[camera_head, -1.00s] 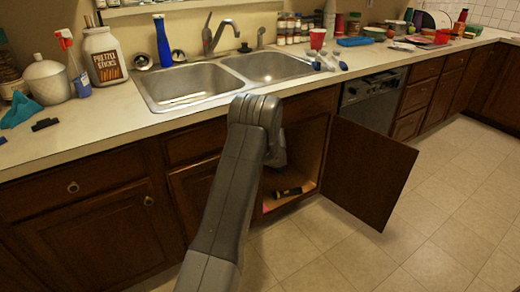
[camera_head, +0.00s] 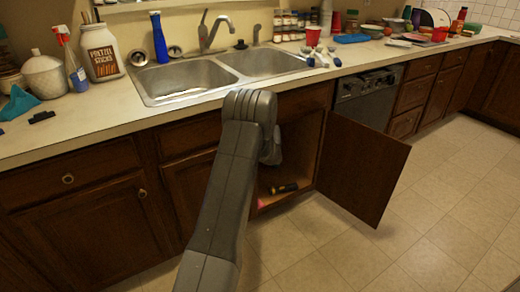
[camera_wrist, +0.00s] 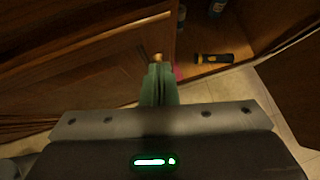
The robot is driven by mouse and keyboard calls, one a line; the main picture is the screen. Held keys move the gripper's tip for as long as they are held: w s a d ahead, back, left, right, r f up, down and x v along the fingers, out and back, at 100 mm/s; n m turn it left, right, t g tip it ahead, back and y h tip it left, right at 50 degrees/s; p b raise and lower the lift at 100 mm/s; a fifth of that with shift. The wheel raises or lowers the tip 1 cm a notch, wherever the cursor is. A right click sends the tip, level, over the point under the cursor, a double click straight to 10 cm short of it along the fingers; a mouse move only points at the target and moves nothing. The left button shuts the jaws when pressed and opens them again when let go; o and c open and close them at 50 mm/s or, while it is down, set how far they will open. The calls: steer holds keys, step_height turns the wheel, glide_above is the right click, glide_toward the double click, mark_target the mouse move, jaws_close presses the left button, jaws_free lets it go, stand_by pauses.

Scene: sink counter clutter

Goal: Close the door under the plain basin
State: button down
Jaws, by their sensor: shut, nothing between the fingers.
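The open door (camera_head: 362,168) is a dark wooden panel, swung wide out over the floor from the right side of a cabinet opening (camera_head: 300,150) under the right part of the sink. The right basin (camera_head: 268,63) looks bare; the left basin (camera_head: 185,80) shows a pale streak at its bottom. In the head view my arm hides my gripper. In the wrist view my gripper (camera_wrist: 158,72) is shut and empty, its tips close to a brass knob (camera_wrist: 157,57) on the shut left door (camera_wrist: 90,75); I cannot tell if they touch. The open door shows at the right edge (camera_wrist: 297,95).
A black and yellow tool (camera_head: 284,188) lies on the cabinet floor, also in the wrist view (camera_wrist: 213,58). A dishwasher (camera_head: 366,95) stands right of the opening. Bottles and jars crowd the counter. The tiled floor (camera_head: 440,200) at the right is clear.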

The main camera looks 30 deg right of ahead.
steer(key=s+d+v, duration=0.1)
steer(key=v, duration=0.9)
steer(key=shift+d+f+p, duration=0.2)
steer(key=shift+d+p, duration=0.25)
steer(key=shift+s+f, duration=0.1)
